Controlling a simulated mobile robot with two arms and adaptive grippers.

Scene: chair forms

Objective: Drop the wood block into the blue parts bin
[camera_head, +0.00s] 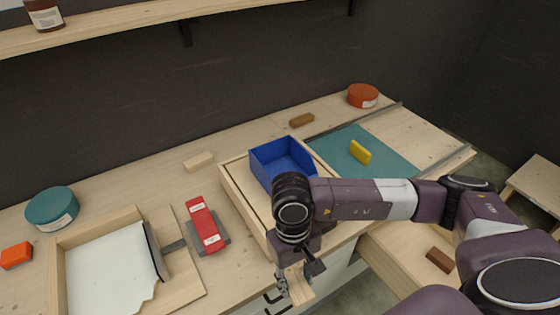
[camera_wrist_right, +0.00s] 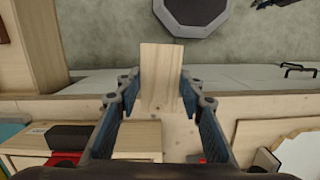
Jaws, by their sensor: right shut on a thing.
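My right gripper (camera_head: 293,277) is shut on a pale wood block (camera_head: 300,287), in front of the bench's front edge at the bottom middle of the head view. In the right wrist view the block (camera_wrist_right: 160,65) sits between the two fingers, its far end sticking out past the tips. The blue parts bin (camera_head: 266,172) is open-topped and stands in a shallow wooden tray, behind my right gripper. My right wrist and forearm hide its near right part. I cannot make out the bin in the wrist view. My left gripper is not in view.
The wooden tray (camera_head: 236,190) has raised rims. Left of it lie a red tool (camera_head: 203,224) and a pale block (camera_head: 199,161). A yellow piece (camera_head: 360,152) stands on a teal mat (camera_head: 385,165). An open drawer (camera_head: 400,255) holds a brown block (camera_head: 440,260). A shelf (camera_head: 120,25) runs above.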

